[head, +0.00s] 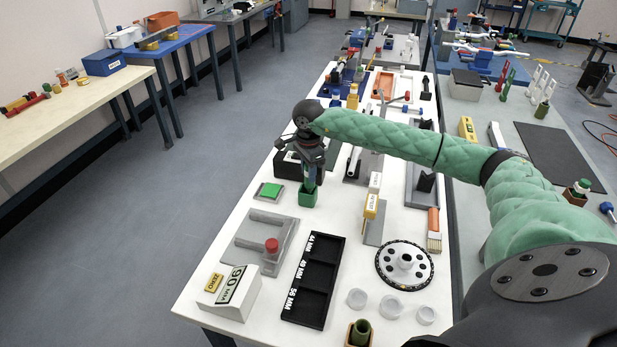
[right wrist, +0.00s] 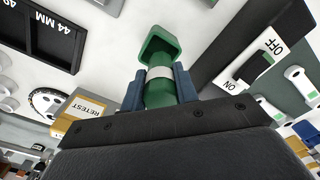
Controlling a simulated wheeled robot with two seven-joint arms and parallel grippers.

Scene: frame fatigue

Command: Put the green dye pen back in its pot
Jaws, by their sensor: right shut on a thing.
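The green dye pen (right wrist: 160,88), with a white band, is held upright between the blue fingers of my right gripper (right wrist: 160,88). My right gripper (head: 311,168) is shut on the pen in the head view, where only a small part of the pen (head: 310,181) shows below the fingers. A square green pot (head: 308,197) stands on the white table directly below. In the right wrist view the pot (right wrist: 159,43) is right at the pen's far end. I cannot tell whether the tip is inside the pot or just above it. My left gripper is out of view.
A green pad (head: 270,190), a grey tray (head: 250,240) with a red knob and a black sorting tray (head: 312,285) lie nearby. A dark switch box (head: 290,165) stands close behind the pot. A yellow block (head: 371,205) stands to the right. Another pot (head: 359,334) is at the front.

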